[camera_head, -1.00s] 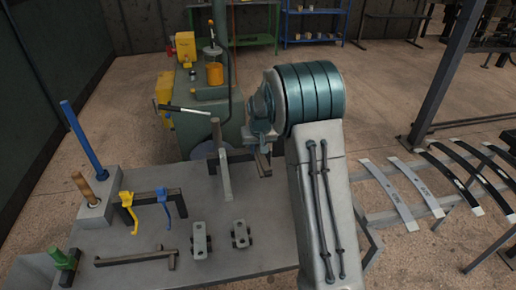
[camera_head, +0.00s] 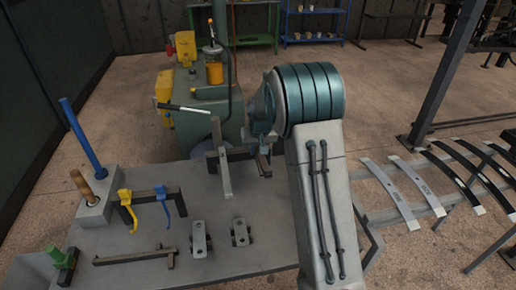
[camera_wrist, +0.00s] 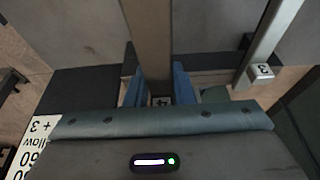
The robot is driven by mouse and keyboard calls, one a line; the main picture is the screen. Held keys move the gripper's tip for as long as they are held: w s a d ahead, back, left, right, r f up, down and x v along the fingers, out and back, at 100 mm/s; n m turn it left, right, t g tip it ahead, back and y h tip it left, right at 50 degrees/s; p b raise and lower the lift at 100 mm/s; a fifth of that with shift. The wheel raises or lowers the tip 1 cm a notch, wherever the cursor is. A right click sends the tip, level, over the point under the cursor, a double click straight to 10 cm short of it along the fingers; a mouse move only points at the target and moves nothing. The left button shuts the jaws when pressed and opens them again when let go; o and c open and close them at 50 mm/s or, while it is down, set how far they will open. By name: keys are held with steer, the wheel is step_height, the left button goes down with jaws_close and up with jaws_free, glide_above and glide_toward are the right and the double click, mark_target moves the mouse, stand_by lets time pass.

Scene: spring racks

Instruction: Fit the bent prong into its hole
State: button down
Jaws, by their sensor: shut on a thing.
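My gripper (camera_wrist: 158,86) has two blue fingers. In the wrist view they are shut on a long grey-brown bar, which I take to be the bent prong (camera_wrist: 151,35). It runs from between the fingers to the top edge, and a label reading 4 shows at its near end. A second, paler bar (camera_wrist: 268,42) with a label 3 stands apart on the right. In the head view a pale bar (camera_head: 222,172) slopes at the table's back edge, left of my arm. My fingers are mostly hidden there. I cannot make out the hole or any bend in the held bar.
On the grey table (camera_head: 150,235) are two small grey blocks (camera_head: 199,240), a flat bar (camera_head: 135,257) and a bracket with yellow and blue hooks (camera_head: 152,196). A green machine (camera_head: 205,125) stands behind. A rack of curved strips (camera_head: 387,188) is at the right.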

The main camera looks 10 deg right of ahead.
steer(key=shift+f+b, duration=1.45)
steer(key=shift+f, duration=0.4)
steer(key=c, duration=1.2)
jaws_free()
steer(key=shift+r, duration=0.1)
steer(key=shift+o, duration=0.2)
steer(key=shift+s, duration=0.1)
steer(key=b+v, duration=0.1)
steer(key=v, duration=1.2)
steer(key=shift+s+r, duration=0.1)
steer(key=shift+r, duration=0.2)
